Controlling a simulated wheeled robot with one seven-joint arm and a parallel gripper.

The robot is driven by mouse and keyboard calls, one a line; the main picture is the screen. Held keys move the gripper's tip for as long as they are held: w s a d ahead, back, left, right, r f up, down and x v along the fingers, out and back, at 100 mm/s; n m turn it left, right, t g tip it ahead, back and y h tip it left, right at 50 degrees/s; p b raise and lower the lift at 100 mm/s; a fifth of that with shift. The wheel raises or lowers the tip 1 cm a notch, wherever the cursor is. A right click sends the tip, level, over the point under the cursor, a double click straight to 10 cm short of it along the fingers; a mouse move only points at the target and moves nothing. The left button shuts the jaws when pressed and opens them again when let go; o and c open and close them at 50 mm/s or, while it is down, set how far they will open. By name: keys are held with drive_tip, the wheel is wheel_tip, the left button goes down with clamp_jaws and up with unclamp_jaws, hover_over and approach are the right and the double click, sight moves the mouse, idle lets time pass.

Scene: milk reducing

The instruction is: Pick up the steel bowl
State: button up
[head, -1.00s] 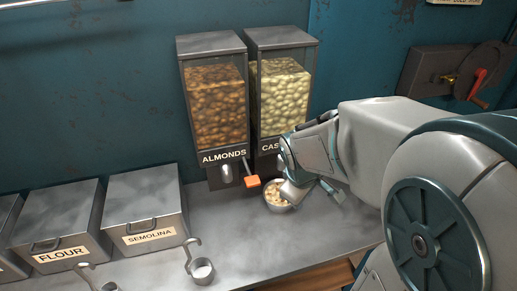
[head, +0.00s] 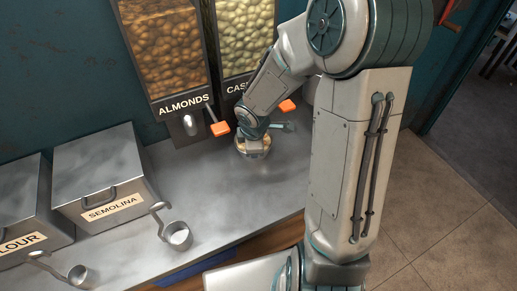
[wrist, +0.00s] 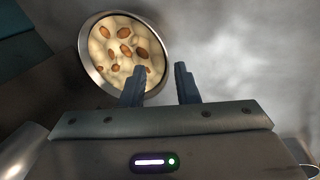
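The steel bowl (head: 242,151) sits on the metal counter (head: 210,195) below the dispensers, partly hidden by my wrist in the head view. In the wrist view the bowl (wrist: 84,62) is round with a shiny rim, filled with pale cashews and several brown almonds. My gripper (wrist: 160,86) is open, its two dark fingers apart. The left finger overlaps the lower right of the bowl and the right finger lies outside it, with part of the rim between them in the picture. I cannot tell whether either finger touches the bowl.
The almond dispenser (head: 165,50) and cashew dispenser (head: 245,35), with orange levers (head: 220,129), stand behind the bowl. A semolina bin (head: 100,175) and flour bin (head: 20,205) stand left. Two measuring scoops (head: 178,234) lie near the front edge. The counter between them and the bowl is clear.

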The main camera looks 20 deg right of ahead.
sight(254, 160)
drive_tip(key=b+x, duration=0.1)
drive_tip(key=x, duration=0.1)
drive_tip(key=b+x, duration=0.1)
drive_tip(key=x, duration=0.2)
drive_tip(key=shift+s+a+b, duration=0.2)
drive_tip(key=shift+s+b, duration=0.05)
drive_tip(key=shift+b, duration=0.05)
drive_tip(key=shift+w+d+f, duration=0.1)
drive_tip(key=shift+w+f, duration=0.1)
drive_tip(key=shift+f, duration=0.35)
drive_tip(key=shift+r, duration=0.1)
clamp_jaws()
